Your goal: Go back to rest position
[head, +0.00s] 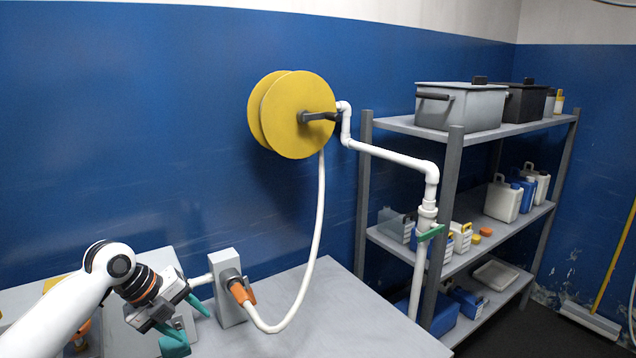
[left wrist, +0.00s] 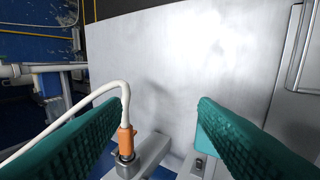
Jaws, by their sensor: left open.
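My left gripper (head: 188,322) shows in the head view at the lower left, over the grey table. Its two teal fingers are apart with nothing between them. In the left wrist view the ribbed teal fingers (left wrist: 160,135) are wide apart and empty. An orange hose connector (head: 240,291) sits on the grey box (head: 226,262) just right of the gripper, apart from it. The connector also shows in the left wrist view (left wrist: 126,141), between the fingers' lines of sight and nearer the left finger. My right gripper is in neither view.
A white hose (head: 318,230) runs from the connector up to a yellow reel (head: 300,114) on the blue wall. The table (head: 350,315) is clear on its right side. A grey shelf (head: 455,170) with bins and jugs stands at the right. A white pipe (head: 390,155) has a green valve handle (head: 431,232).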

